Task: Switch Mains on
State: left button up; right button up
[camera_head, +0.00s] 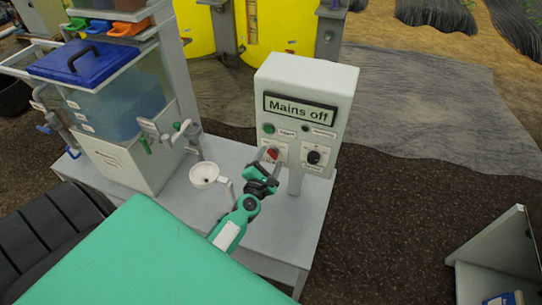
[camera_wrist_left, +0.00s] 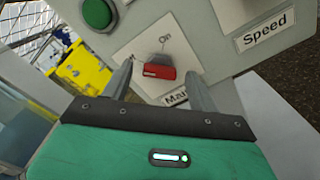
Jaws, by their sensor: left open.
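The control box (camera_head: 307,88) stands on a post on the grey table, and its display (camera_head: 299,109) reads "Mains off". The red Mains switch (camera_head: 272,154) is on its lower left face. In the left wrist view the red switch handle (camera_wrist_left: 159,71) sits on a white plate, with "On" marked above it. My left gripper (camera_head: 270,160) is in front of the switch. In the left wrist view its two fingers (camera_wrist_left: 160,82) are apart, one on each side of the handle, with gaps visible. Whether they touch the panel is unclear. My right gripper is out of view.
A green button (camera_head: 269,128) sits above the switch, and a black speed knob (camera_head: 314,157) is to its right. A white funnel (camera_head: 204,175) stands left of my left gripper. A tank with a blue lid (camera_head: 80,62) is at the left.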

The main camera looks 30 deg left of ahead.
pick_arm(q)
jog(key=shift+w+a, duration=0.15)
jog(key=shift+w, duration=0.45)
jog(key=c, duration=1)
